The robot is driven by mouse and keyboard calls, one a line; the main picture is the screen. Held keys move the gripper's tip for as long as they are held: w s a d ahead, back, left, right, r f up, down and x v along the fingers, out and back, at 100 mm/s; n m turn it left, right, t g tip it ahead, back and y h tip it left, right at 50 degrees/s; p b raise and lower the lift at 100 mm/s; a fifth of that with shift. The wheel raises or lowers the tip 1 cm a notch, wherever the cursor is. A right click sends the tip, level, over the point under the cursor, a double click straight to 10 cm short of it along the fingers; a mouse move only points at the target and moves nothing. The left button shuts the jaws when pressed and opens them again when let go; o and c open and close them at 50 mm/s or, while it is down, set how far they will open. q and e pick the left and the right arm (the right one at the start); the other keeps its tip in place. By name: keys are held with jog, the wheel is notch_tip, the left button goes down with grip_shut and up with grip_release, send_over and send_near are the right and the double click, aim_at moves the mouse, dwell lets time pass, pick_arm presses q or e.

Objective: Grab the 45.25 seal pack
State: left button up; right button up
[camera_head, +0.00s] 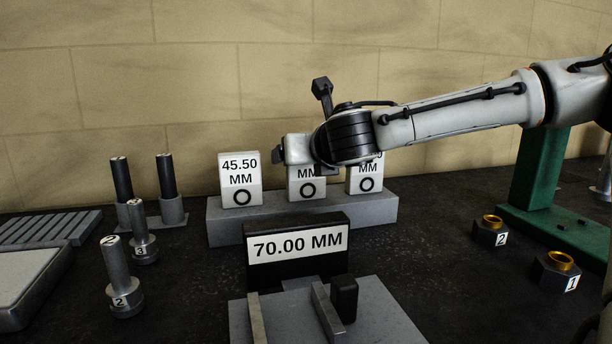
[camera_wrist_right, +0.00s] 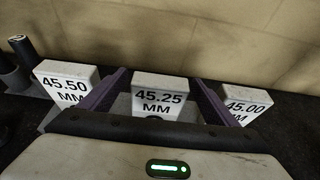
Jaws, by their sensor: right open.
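Three white seal packs stand in a row on a grey block (camera_head: 225,232). The 45.25 pack (camera_wrist_right: 160,82) is the middle one; in the head view (camera_head: 306,189) my right arm hides the number on its label. My right gripper (camera_wrist_right: 160,75) is open, with its two purple fingers on either side of the 45.25 pack as seen in the wrist view. I cannot tell whether they touch it. The 45.50 pack (camera_head: 240,178) stands on the left. The 45.00 pack (camera_wrist_right: 247,102) stands on the right, its label partly covered in the head view (camera_head: 366,182). My left gripper is out of view.
A 70.00 MM sign (camera_head: 297,246) stands in front of the block, behind a grey fixture (camera_head: 385,315). Two dark nuts (camera_head: 556,270) and a green stand (camera_head: 540,170) are right. A wall closes off the back.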

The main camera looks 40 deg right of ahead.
jog(key=c, duration=1.1)
jog(key=shift+r, duration=0.1)
jog(key=shift+c, duration=0.2)
